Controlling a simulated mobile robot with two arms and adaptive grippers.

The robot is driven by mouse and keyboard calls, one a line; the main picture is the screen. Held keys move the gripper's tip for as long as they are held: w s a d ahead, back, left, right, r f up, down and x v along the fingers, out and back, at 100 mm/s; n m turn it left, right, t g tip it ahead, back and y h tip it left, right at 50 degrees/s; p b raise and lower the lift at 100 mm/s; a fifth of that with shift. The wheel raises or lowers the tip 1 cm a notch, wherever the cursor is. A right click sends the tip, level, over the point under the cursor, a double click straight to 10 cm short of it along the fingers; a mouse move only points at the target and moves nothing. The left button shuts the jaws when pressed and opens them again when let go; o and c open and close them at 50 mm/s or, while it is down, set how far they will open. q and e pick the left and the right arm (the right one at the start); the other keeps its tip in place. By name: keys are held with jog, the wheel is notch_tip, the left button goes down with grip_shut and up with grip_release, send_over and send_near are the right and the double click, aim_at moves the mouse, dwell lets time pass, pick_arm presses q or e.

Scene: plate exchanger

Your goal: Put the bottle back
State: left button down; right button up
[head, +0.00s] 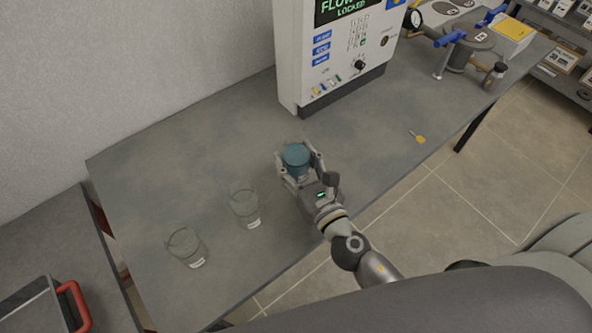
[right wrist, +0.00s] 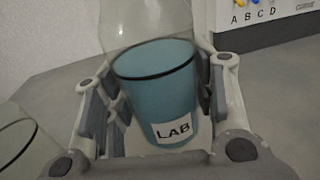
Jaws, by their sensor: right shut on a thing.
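My right gripper (head: 299,168) is shut around a clear glass vessel of blue liquid (head: 296,154), over the front middle of the grey table. In the right wrist view the vessel (right wrist: 158,85) stands roughly upright between the two fingers, with a white LAB label low on its side. I cannot tell whether its base touches the table. My left gripper is not in view.
Two empty glass beakers (head: 245,205) (head: 187,247) stand left of my right gripper. A white control cabinet (head: 300,60) stands behind it. The table's back left (head: 170,145) is clear.

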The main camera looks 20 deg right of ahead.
aim_at(296, 169)
notch_tip(296, 169, down, 3)
jog(key=shift+f+b, duration=0.1)
jog(key=shift+b, duration=0.85)
jog(key=o, duration=1)
jog(key=shift+o, duration=0.2)
